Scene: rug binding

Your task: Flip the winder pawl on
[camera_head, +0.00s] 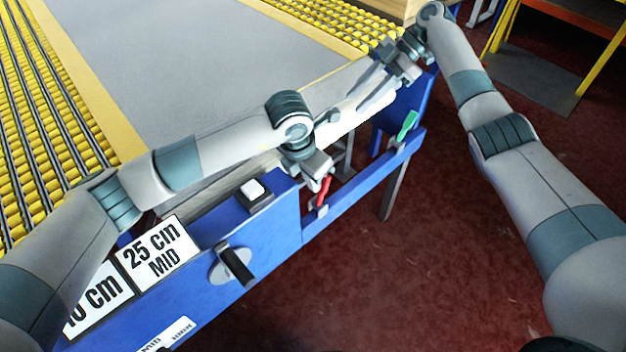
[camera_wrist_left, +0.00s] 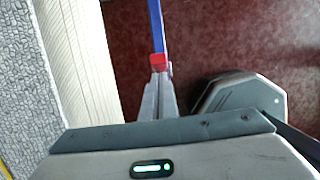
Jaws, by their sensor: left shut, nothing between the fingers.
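A red lever (camera_head: 323,190) stands on the blue front rail, just right of the blue panel box; which lever is the winder pawl is not labelled. My left gripper (camera_head: 318,180) is at this red lever, its fingers partly hidden in the head view. In the left wrist view my left gripper (camera_wrist_left: 158,98) is shut and empty, its tips close to the red lever end (camera_wrist_left: 158,62); whether they touch I cannot tell. A green lever (camera_head: 407,125) sits farther right on the rail. My right gripper (camera_head: 368,82) is over the table's far front edge; its opening is unclear.
The blue panel (camera_head: 225,285) carries a black rotary handle (camera_head: 237,265), a white push button (camera_head: 253,189) and signs including 25 cm MID (camera_head: 158,252). The grey rug (camera_head: 200,60) lies behind on yellow rollers (camera_head: 25,150). Open red floor (camera_head: 400,280) lies in front.

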